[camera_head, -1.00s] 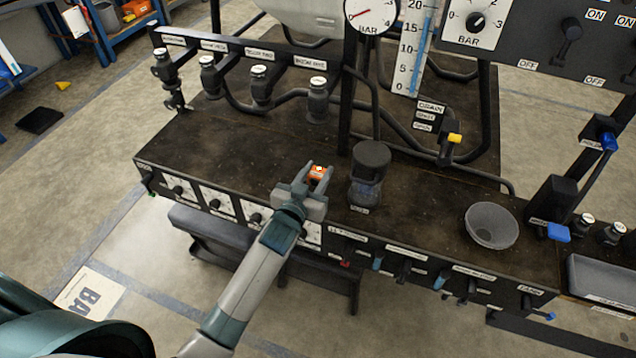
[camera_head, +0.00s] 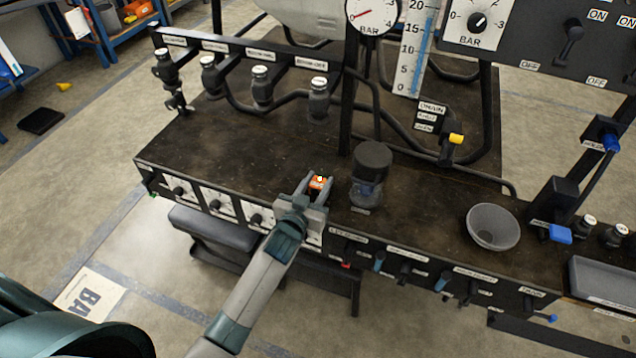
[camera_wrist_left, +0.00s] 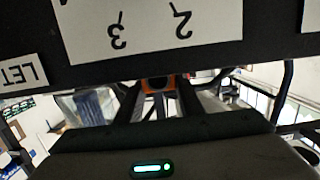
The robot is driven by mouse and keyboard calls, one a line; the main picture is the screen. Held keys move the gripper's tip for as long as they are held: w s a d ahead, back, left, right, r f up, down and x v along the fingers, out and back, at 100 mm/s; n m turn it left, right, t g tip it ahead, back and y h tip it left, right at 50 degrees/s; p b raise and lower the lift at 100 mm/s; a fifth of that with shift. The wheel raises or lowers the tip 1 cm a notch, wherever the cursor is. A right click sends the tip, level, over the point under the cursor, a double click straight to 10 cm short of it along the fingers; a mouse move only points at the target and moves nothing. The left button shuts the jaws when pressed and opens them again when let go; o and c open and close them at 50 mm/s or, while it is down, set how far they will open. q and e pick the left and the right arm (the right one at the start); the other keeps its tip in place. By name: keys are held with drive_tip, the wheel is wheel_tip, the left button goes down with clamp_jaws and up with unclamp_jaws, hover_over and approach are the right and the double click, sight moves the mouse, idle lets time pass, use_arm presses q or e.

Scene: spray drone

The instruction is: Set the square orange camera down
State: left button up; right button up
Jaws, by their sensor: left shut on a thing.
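The square orange camera (camera_head: 319,182) is between the fingers of my left gripper (camera_head: 317,186), at the front part of the dark bench top (camera_head: 240,150). My left gripper is shut on it. In the left wrist view the orange camera (camera_wrist_left: 157,84) shows between the two fingers (camera_wrist_left: 156,100), with a dark round lens facing the view. I cannot tell whether its underside touches the bench top. My right gripper is not in view.
A dark-lidded jar (camera_head: 370,175) stands just right of the gripper. A grey bowl (camera_head: 493,227) sits further right. Several valves with white caps (camera_head: 262,88) line the back left. The bench top left of the gripper is clear.

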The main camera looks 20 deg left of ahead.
use_arm(q)
drive_tip(key=shift+f, duration=0.2)
drive_tip(key=o, duration=1.1)
drive_tip(key=shift+r, duration=0.15)
drive_tip(key=shift+s, duration=0.15)
drive_tip(key=s, duration=0.4)
drive_tip(key=s+r, duration=0.1)
drive_tip(key=s, duration=0.2)
drive_tip(key=s+r, duration=0.1)
drive_tip(key=s, duration=0.3)
drive_tip(key=shift+s+a, duration=0.2)
drive_tip(key=shift+s, duration=0.1)
drive_tip(key=shift+f, duration=0.15)
